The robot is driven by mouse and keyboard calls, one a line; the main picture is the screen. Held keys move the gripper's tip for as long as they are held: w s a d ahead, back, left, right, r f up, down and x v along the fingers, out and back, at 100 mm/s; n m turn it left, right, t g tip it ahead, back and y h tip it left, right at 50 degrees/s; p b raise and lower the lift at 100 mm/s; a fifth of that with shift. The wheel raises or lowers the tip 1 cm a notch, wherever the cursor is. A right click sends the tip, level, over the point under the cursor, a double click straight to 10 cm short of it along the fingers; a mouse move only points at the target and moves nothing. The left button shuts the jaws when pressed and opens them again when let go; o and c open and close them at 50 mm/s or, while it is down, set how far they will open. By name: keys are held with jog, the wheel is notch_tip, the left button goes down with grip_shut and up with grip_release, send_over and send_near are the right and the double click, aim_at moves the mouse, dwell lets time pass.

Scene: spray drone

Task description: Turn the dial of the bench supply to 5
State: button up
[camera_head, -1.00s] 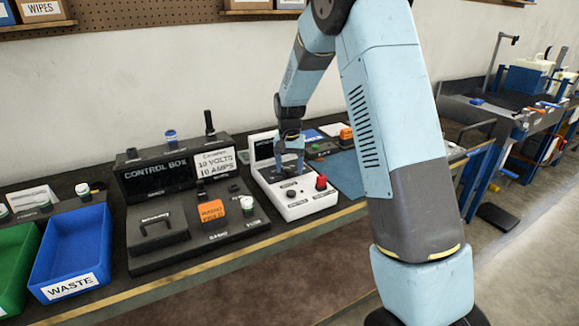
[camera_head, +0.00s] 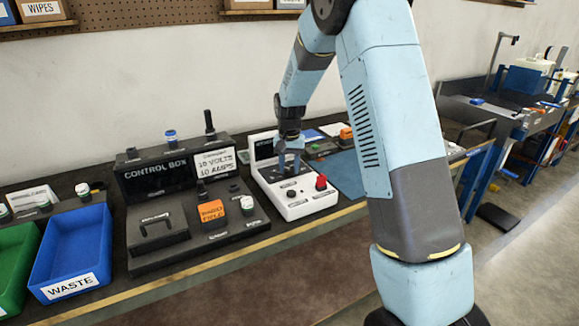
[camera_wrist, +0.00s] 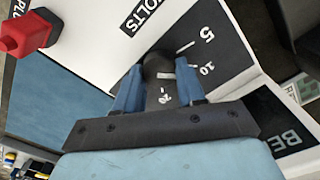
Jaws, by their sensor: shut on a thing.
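The bench supply (camera_head: 312,207) is a white box with a dark display on the bench. My gripper (camera_head: 290,170) points down onto its panel. In the wrist view, my gripper (camera_wrist: 162,85) has its blue fingers on both sides of the dark round dial (camera_wrist: 158,66), shut on it. A short white mark shows on the dial, toward the tick by the printed 10 (camera_wrist: 206,68); its exact aim is hard to tell. The printed 5 (camera_wrist: 207,33) and its tick are further up the black scale.
A red terminal (camera_head: 321,182) and a small black one (camera_head: 291,194) stand at the supply's front. A control box (camera_head: 150,180) with an orange button (camera_head: 211,211) is on the left, beyond it a blue waste bin (camera_head: 72,250). A blue mat (camera_head: 343,172) lies to the right.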

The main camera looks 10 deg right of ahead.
aim_at(289, 168)
jog(key=shift+n, duration=0.3)
jog(key=n, duration=0.3)
jog(key=shift+n, duration=2.1)
jog(key=o, duration=1.1)
jog(key=shift+c, duration=0.2)
notch_tip(289, 168, up, 14)
jog(key=shift+f, duration=0.15)
